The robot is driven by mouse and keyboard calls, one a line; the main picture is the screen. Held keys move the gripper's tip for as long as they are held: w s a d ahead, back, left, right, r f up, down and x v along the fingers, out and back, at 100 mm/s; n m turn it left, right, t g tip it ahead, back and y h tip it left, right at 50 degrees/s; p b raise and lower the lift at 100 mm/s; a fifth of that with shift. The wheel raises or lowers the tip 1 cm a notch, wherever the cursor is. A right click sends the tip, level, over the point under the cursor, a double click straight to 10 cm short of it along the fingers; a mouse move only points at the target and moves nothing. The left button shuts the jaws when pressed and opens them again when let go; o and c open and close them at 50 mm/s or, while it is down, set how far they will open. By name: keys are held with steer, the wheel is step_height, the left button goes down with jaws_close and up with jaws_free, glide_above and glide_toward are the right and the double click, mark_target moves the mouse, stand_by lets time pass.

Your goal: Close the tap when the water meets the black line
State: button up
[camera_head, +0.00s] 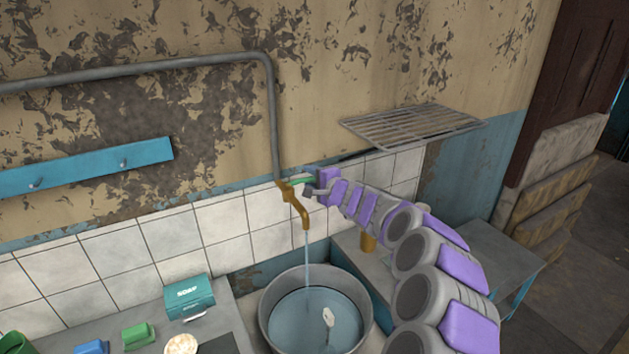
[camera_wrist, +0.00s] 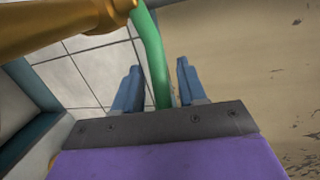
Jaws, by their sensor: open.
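The brass tap (camera_head: 294,201) hangs from the grey pipe on the tiled wall, and a thin stream of water (camera_head: 307,250) runs from its spout. A grey metal pot (camera_head: 268,311) stands below it and holds water (camera_head: 312,312); something small and white shows in the water. I cannot make out a black line in the pot. The green tap handle (camera_head: 303,180) also shows in the wrist view (camera_wrist: 152,50). My gripper (camera_head: 312,189) is at the handle. In the wrist view my gripper (camera_wrist: 157,84) is open, with the handle between its two fingers.
A teal soap box (camera_head: 189,297), a green sponge (camera_head: 138,335) and a blue item (camera_head: 91,347) lie on the counter at left. A wire rack (camera_head: 412,126) juts from the wall above my arm. A grey table (camera_head: 487,262) stands at right.

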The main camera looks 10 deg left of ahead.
steer(key=shift+s+d+r, duration=0.15)
steer(key=shift+d, duration=0.1)
steer(key=p+v, duration=0.1)
steer(key=v, duration=1.5)
steer(key=shift+s+d, duration=0.2)
steer(key=shift+s, duration=0.1)
stand_by(1.8)
